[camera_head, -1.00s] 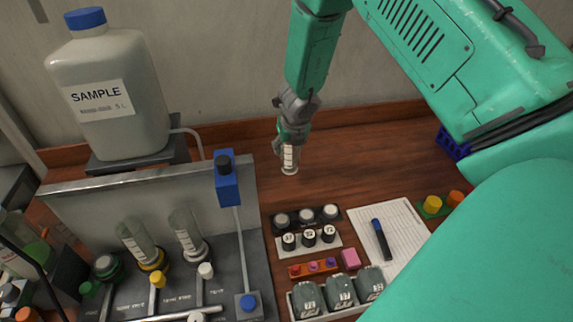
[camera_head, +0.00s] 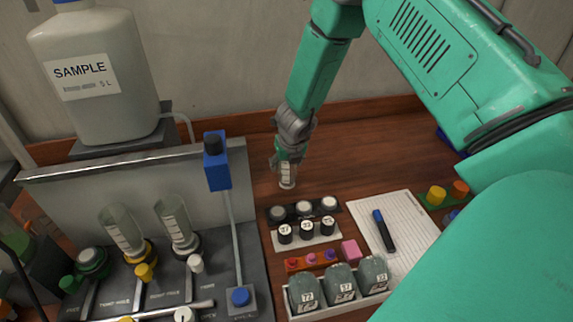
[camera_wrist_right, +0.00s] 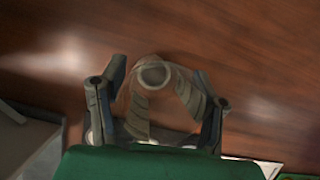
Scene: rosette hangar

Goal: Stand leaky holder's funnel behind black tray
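My right gripper (camera_head: 287,165) is shut on a clear, graduated funnel (camera_head: 287,178), held upright just behind the black tray (camera_head: 291,212). In the right wrist view the gripper (camera_wrist_right: 157,105) has a finger on each side of the translucent funnel (camera_wrist_right: 152,76). I cannot tell whether the funnel touches the table. The black tray holds a row of white-topped round pieces. A green-ringed holder (camera_head: 92,259) at the left of the panel has no funnel. Two similar funnels stand in the yellow-ringed holder (camera_head: 139,252) and the pale-ringed holder (camera_head: 186,247). My left gripper is not in view.
The metal panel with a blue post (camera_head: 217,168) stands left of the gripper. A white rack of black vials (camera_head: 306,230), jars (camera_head: 339,284) and a notepad (camera_head: 408,225) with a marker lie in front and right. Wooden table behind the tray is clear.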

